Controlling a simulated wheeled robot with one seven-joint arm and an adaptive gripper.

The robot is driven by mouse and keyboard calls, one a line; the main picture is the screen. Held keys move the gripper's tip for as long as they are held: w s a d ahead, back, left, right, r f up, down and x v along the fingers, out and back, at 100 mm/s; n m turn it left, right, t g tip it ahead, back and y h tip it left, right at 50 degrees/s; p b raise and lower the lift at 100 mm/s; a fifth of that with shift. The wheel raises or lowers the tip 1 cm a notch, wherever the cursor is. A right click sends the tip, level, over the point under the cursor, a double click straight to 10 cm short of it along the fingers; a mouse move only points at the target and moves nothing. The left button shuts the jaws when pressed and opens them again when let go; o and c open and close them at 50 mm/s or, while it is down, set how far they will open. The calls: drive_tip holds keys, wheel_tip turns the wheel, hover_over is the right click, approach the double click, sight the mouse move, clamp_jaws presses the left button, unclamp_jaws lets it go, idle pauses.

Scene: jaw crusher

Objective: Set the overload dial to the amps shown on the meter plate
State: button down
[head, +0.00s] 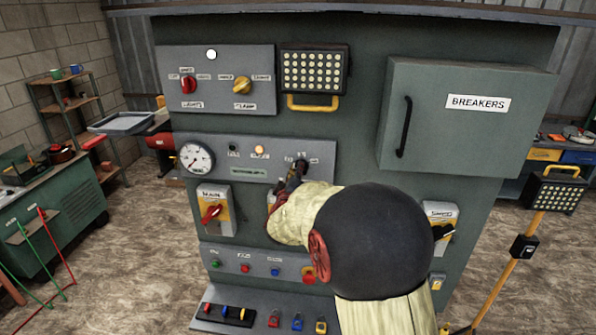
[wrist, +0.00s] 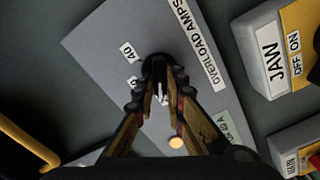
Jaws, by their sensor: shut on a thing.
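The overload dial (wrist: 153,64) is a dark round knob on the grey meter panel (head: 222,150), beside the "OVERLOAD AMPS" label (wrist: 197,30). A "40" label (wrist: 129,52) sits beside it, and another number label (wrist: 134,82) is partly hidden by a finger. My gripper (wrist: 160,82) is shut on the dial, with a fingertip on each side of it; it also shows in the head view (head: 297,172). The dial's pointer is hidden.
A lit round lamp (head: 259,150) is on the same panel. The main switch (head: 213,211) and push buttons (head: 245,268) sit below. The breakers box (head: 455,118) juts out at upper right, and a yellow-handled floodlight (head: 315,73) is above.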

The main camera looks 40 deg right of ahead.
drive_tip(key=shift+f+b, duration=0.1)
drive_tip(key=shift+b, duration=0.2)
drive_tip(key=m+b, duration=0.6)
drive_tip(key=m, duration=0.2)
drive_tip(key=m+b, duration=0.6)
drive_tip(key=m, duration=0.2)
drive_tip(key=s+m+b, duration=0.1)
drive_tip(key=m+b, duration=0.6)
drive_tip(key=shift+d+f+m, duration=0.1)
drive_tip(key=shift+d+m, duration=0.3)
idle(0.3)
drive_tip(key=c, duration=1.9)
unclamp_jaws()
drive_tip(key=shift+o, duration=0.3)
